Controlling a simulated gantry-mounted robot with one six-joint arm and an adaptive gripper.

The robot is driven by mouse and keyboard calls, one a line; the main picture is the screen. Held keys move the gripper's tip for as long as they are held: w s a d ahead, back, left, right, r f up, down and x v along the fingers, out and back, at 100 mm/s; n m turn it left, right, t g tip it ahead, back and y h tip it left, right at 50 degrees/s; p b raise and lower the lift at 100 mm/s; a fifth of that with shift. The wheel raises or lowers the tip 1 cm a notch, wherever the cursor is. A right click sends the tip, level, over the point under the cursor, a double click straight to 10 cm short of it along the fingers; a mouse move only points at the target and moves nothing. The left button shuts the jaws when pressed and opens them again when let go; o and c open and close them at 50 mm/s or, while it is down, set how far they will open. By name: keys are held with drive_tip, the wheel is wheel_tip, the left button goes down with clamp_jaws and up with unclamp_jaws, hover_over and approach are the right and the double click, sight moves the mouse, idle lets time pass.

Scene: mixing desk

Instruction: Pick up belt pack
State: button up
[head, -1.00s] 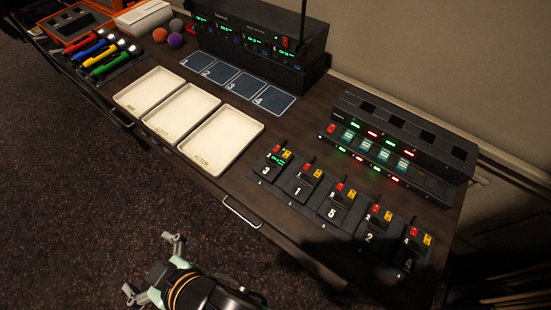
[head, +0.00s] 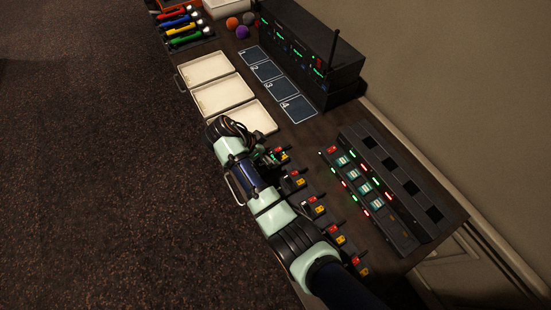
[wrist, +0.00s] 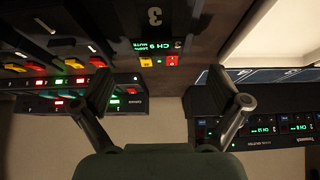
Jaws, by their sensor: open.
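The belt pack marked 3 (wrist: 153,22) shows upside down at the top of the wrist view, with a green display. In the head view only its knob end (head: 282,154) shows beside my arm. My gripper (wrist: 160,92) is open and empty, its fingers spread to either side of this knob end in the picture. Contact is not visible. In the head view my arm hides the gripper's fingers and parts of the other packs.
White trays (head: 222,96) lie left of the belt packs. A numbered mat (head: 277,83) and a black receiver unit (head: 308,55) with an antenna are behind. A charger rack (head: 375,185) with lit lights stands behind the pack row. Torches (head: 186,28) and balls are at the far end.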

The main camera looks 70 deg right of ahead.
sight(276, 157)
drive_tip(key=b+x, duration=0.1)
drive_tip(key=x, duration=0.4)
drive_tip(key=shift+a+f+b, duration=0.1)
drive_tip(key=shift+f+b, duration=0.2)
drive_tip(key=shift+r, duration=0.1)
drive_tip(key=c, duration=1.3)
drive_tip(key=shift+r, duration=0.1)
drive_tip(key=shift+r+p, duration=3.9)
drive_tip(key=shift+r, duration=6)
